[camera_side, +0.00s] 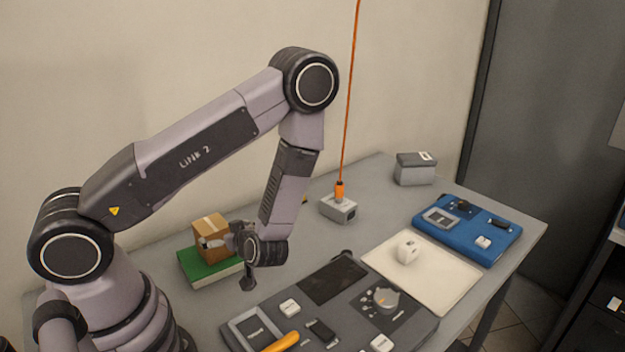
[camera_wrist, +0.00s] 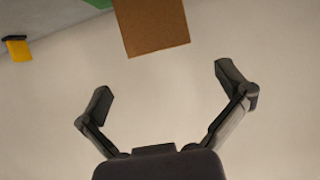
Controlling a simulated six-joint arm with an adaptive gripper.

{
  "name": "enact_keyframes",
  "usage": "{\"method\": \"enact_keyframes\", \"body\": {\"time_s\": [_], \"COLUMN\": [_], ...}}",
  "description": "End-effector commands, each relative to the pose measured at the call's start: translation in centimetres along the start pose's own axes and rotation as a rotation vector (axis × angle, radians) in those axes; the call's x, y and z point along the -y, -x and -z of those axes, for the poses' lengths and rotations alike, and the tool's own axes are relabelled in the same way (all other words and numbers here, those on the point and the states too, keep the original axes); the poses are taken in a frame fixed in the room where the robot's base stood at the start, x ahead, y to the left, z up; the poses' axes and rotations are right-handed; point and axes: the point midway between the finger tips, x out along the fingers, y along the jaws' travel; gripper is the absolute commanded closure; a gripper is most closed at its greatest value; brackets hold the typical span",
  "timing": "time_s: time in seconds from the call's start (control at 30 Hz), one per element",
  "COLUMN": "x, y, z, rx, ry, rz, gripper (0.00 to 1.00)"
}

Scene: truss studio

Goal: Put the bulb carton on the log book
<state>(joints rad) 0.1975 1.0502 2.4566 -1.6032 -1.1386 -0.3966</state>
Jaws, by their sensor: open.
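The bulb carton, a brown cardboard box (camera_side: 212,232) with a pale tape strip, sits upright on the green log book (camera_side: 192,270) at the left of the table in the side view. The carton (camera_wrist: 152,24) also shows at the top of the wrist view, with a bit of green (camera_wrist: 98,3) beside it. My gripper (camera_side: 228,262) is beside the carton, and one finger overlaps the carton in the side view. In the wrist view my gripper (camera_wrist: 165,82) has its fingers spread wide with nothing between them. I cannot tell whether a finger touches the carton.
A dark panel (camera_side: 255,311) with an orange-handled tool (camera_side: 281,342) lies in front. A cream mat (camera_side: 445,283) holds a white block (camera_side: 407,250). A blue case (camera_side: 470,249), a grey box (camera_side: 415,172) and a grey block (camera_side: 338,208) below an orange cord (camera_side: 351,90) stand farther right.

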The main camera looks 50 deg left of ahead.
Motion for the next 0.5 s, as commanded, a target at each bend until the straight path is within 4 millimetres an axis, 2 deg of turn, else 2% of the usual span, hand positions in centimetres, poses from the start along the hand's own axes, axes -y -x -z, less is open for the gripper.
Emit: {"method": "enact_keyframes", "body": {"time_s": [0.1,0.27,0.33,0.43,0.5], "x": [-0.1,-0.2,-0.8,-3.2,-5.8], "y": [2.2,3.7,4.2,5.5,7.5], "z": [0.0,0.0,-0.1,-0.3,-0.2], "rx": [0.002,0.007,0.05,0.204,0.365], "ry": [0.002,0.003,0.013,0.04,0.053], "rz": [-0.006,-0.005,-0.021,-0.095,-0.194], "gripper": [0.0,0.0,0.0,0.0,0.0]}}
